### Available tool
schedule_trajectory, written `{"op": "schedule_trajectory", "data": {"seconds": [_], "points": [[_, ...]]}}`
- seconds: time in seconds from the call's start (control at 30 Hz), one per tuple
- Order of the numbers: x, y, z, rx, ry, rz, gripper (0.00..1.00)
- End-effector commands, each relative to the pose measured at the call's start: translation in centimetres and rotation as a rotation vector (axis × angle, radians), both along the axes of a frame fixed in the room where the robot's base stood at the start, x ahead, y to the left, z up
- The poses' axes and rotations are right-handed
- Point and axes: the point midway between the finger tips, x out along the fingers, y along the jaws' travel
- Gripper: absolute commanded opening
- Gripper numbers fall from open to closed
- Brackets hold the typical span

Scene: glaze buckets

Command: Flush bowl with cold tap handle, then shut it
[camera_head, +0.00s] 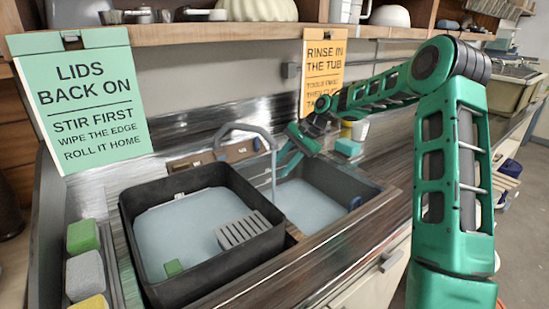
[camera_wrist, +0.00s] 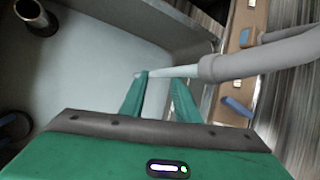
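The right sink bowl (camera_head: 310,200) has a pale blue-grey floor, which also fills the left of the wrist view (camera_wrist: 90,75). A grey arched spout (camera_head: 245,128) reaches over it. A pale straight column (camera_head: 273,178), looking like running water, hangs below the spout's end collar. My gripper (camera_head: 286,166) is over the bowl beside this column. In the wrist view my gripper (camera_wrist: 160,77) has its fingers apart, with the column crossing at the tips and no handle between them. Two blue pieces, a lower lever (camera_wrist: 237,106) and an upper one (camera_wrist: 246,37), sit by the tap backplate (camera_wrist: 256,18). Which is the cold handle is unclear.
A black tub (camera_head: 200,270) with a grey grate stands at left. Sponges (camera_head: 84,272) line the left edge. A teal block (camera_head: 349,147) and cups stand behind the bowl. A dark upright pipe (camera_wrist: 36,15) rises from the bowl floor. Signs hang from the shelf above.

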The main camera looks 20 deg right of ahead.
Motion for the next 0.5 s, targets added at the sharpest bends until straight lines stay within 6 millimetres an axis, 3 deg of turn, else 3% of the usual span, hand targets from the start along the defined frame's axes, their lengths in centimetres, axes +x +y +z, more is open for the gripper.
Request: {"op": "schedule_trajectory", "data": {"seconds": [0.27, 0.5], "points": [[-8.6, -3.0, 1.3, -0.264, 0.004, 0.131, 0.29], [-18.4, -6.6, 3.7, -0.461, 0.021, 0.237, 0.29]]}}
